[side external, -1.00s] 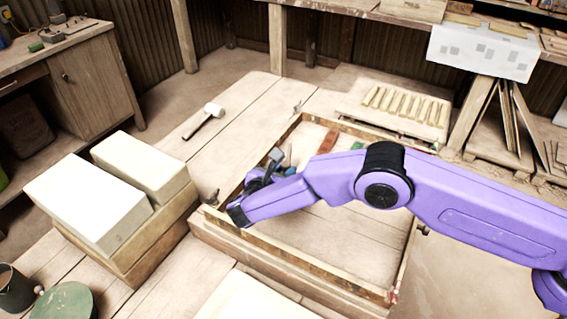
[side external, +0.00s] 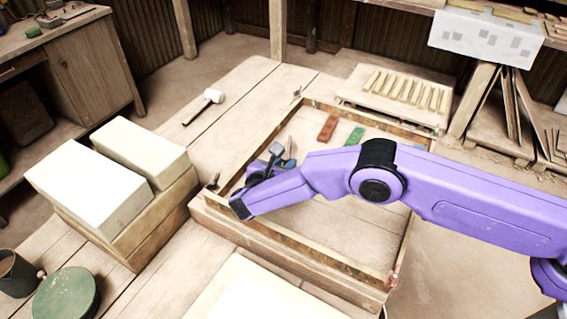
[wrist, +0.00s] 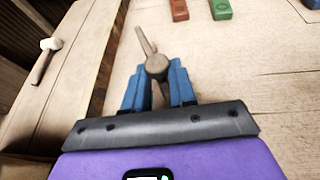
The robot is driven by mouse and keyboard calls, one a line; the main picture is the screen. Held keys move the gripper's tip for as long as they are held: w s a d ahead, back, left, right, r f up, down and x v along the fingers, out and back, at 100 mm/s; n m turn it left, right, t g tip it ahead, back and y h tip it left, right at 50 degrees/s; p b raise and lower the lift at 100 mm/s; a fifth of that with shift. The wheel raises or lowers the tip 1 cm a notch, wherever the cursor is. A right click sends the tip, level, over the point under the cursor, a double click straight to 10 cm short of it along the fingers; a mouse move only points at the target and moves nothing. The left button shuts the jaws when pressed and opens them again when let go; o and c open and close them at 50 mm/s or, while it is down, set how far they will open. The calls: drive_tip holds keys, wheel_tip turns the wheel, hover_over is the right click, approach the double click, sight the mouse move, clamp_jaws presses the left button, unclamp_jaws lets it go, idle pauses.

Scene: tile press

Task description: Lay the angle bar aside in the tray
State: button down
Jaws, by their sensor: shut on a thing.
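My gripper (wrist: 157,88) has blue fingers and is shut on a brownish round-ended piece (wrist: 157,66). I cannot tell its full shape, or whether it is the angle bar. In the side view my gripper (side external: 268,168) is over the left part of a shallow wooden-framed box (side external: 340,267), which may be the tray. A thin pointed grey-tan piece (wrist: 146,42) shows just beyond the fingers; whether it touches the held piece is unclear. My arm hides part of the box floor.
A red bar (side external: 327,128) and a green bar (side external: 355,136) lie at the box's far side. A mallet (side external: 204,106) lies outside to the left. Pale blocks (side external: 95,195) stand at the left. A rack of sticks (side external: 405,92) lies behind. The box's right floor looks clear.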

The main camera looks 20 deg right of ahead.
drive_tip(key=shift+f, duration=0.45)
drive_tip(key=c, duration=1)
unclamp_jaws()
drive_tip(key=shift+o, duration=0.8)
drive_tip(key=shift+f, duration=0.1)
drive_tip(key=v, duration=1.7)
drive_tip(key=shift+s+a+r, duration=0.15)
drive_tip(key=shift+a+r, duration=0.05)
